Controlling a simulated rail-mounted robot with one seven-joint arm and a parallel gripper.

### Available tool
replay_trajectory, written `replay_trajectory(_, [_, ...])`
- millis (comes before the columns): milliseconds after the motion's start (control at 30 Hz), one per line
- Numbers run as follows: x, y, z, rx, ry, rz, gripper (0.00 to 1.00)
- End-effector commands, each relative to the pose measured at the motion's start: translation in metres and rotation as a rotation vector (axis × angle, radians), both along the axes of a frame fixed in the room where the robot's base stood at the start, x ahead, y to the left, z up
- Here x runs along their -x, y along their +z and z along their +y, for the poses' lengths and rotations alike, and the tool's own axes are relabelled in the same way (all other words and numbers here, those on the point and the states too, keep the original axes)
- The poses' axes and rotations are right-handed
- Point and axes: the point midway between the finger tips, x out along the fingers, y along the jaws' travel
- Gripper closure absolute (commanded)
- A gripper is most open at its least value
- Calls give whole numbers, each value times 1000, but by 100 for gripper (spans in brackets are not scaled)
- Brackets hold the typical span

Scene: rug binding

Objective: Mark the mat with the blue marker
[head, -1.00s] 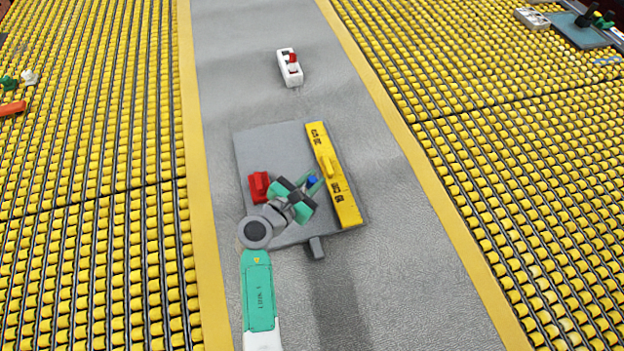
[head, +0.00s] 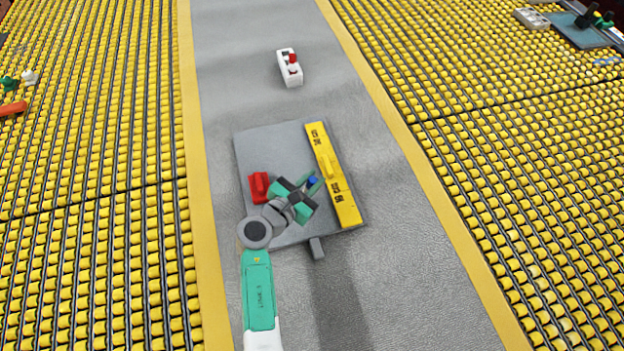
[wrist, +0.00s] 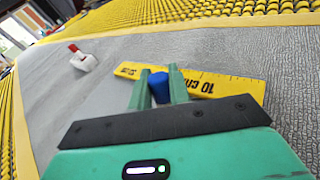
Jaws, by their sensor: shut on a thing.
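My gripper (head: 308,187) is shut on the blue marker (head: 313,180), low over the grey slab. In the wrist view, the blue marker (wrist: 158,88) stands between the two green fingers. The grey slab (head: 270,150), which looks like the mat, lies flat on the grey walkway-like surface. A yellow ruler (head: 333,175) with black print lies along its right side, just right of the marker. It also shows behind the fingers in the wrist view (wrist: 215,85). The marker's tip is hidden, so I cannot tell whether it touches the slab. No blue line is visible.
A red block (head: 260,187) sits on the slab, left of my gripper. A white box with a red part (head: 290,68) stands farther back; the surface around it is clear. Yellow roller beds (head: 90,150) flank both sides. A tray with dark items (head: 580,28) is at the far right.

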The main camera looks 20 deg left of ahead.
Motion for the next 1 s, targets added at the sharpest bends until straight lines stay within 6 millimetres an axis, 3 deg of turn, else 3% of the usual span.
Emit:
replay_trajectory(167, [1,5,0,0,0,3,100])
replay_trajectory(833, [0,69,0,0,0,1,100])
replay_trajectory(1000, [0,70,0,1,0,1,100])
